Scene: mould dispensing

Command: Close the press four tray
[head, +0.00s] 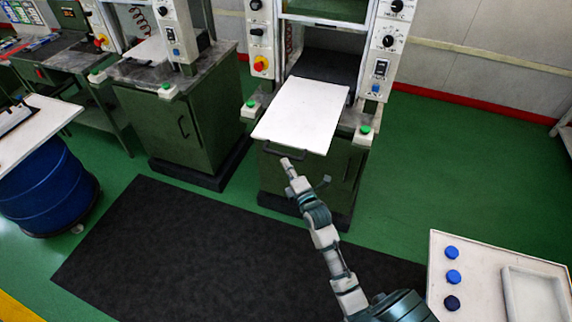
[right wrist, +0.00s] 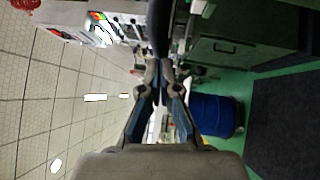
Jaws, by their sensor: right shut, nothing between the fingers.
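A white press tray (head: 302,112) sticks out of the front of the press in the middle of the head view. A dark handle (head: 283,151) sits at its front edge. My right gripper (head: 286,163) is shut and empty, just in front of the handle; I cannot tell whether it touches. In the right wrist view the fingers (right wrist: 159,72) meet below a dark bar (right wrist: 159,28), probably the handle. The press body (head: 318,65) is green with white side panels. My left gripper is not in view.
Green buttons (head: 364,130) flank the tray on the press front. A second press (head: 180,125) stands to the left. A blue drum (head: 45,190) stands at far left. A white table (head: 480,300) with blue caps is at lower right. Dark mat (head: 170,255) covers open floor.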

